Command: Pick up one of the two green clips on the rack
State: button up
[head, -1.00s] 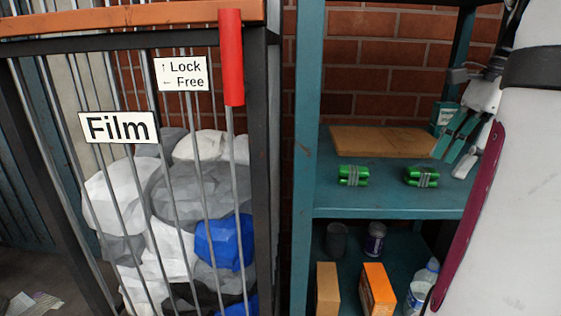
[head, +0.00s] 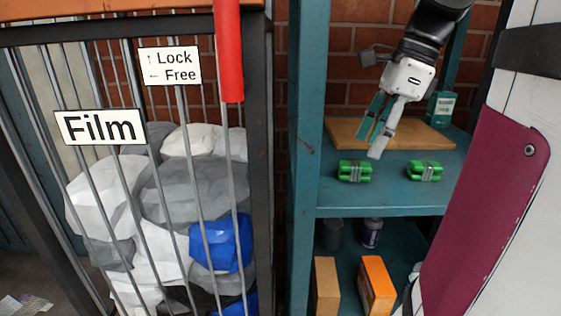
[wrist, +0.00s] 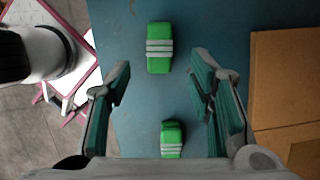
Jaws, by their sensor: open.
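Two green clips with grey bands lie side by side near the front of the teal rack's upper shelf. In the head view, the left clip (head: 355,171) and the right clip (head: 425,171) are apart from each other. My gripper (head: 376,146) is open and empty, pointing down above the shelf, just behind and right of the left clip. In the wrist view my gripper (wrist: 162,62) has its fingers spread wide. One clip (wrist: 159,47) is at top centre, around the gap between the fingertips, and the other clip (wrist: 171,139) is at bottom centre. Neither is held.
The rack's left post (head: 308,110) stands close to the left clip. Lower shelf holds an orange box (head: 377,287) and other items. A barred film cage (head: 262,150) stands left.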

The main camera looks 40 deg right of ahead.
jog(key=shift+w+a+f, duration=0.1)
jog(key=shift+w+a, duration=0.25)
jog(key=shift+x, duration=2.4)
jog(key=c, duration=1.1)
